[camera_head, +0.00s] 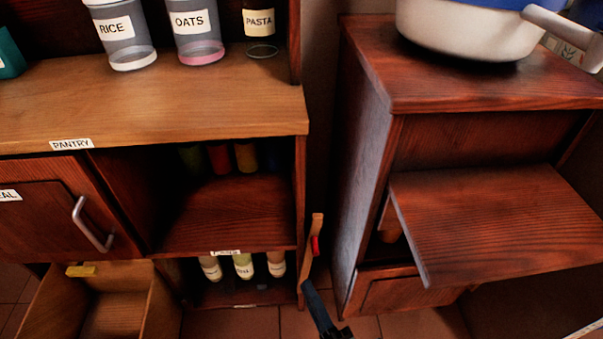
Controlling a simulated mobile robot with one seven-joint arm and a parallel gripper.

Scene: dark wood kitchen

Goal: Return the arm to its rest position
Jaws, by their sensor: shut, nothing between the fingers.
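My arm and my gripper cannot be made out in the head view. A long thin object (318,308), dark at its lower end and tan with a red patch higher up, stands in the gap between the two cabinets. I cannot tell what it is.
The pantry counter (180,108) at left holds jars labelled rice (123,40), oats (195,35) and pasta (260,30). Below are open shelves and a pulled-out drawer (160,310). At right, a cabinet flap (490,225) sticks out; a white pot (465,32) stands above it.

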